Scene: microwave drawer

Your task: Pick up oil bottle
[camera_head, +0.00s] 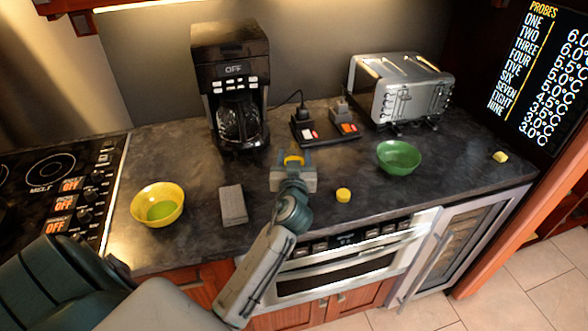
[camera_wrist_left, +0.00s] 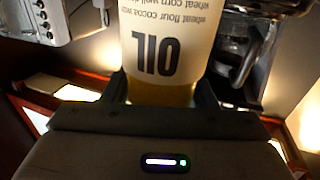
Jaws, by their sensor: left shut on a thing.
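The oil bottle (camera_wrist_left: 165,45), with a white label reading OIL upside down and yellowish contents below it, fills the middle of the left wrist view. My left gripper (camera_wrist_left: 160,95) is shut on it, with a dark finger on each side. In the head view my left gripper (camera_head: 293,166) is over the middle of the counter, in front of the coffee maker. Only a small yellow part of the bottle (camera_head: 293,160) shows there. Its base is hidden, so I cannot tell whether it touches the counter. My right gripper is not in view.
A coffee maker (camera_head: 232,80) and a toaster (camera_head: 400,88) stand at the back. A yellow bowl (camera_head: 146,197), a grey block (camera_head: 233,205), a small yellow item (camera_head: 343,195) and a green bowl (camera_head: 399,157) surround my gripper. A stove (camera_head: 55,175) is at left.

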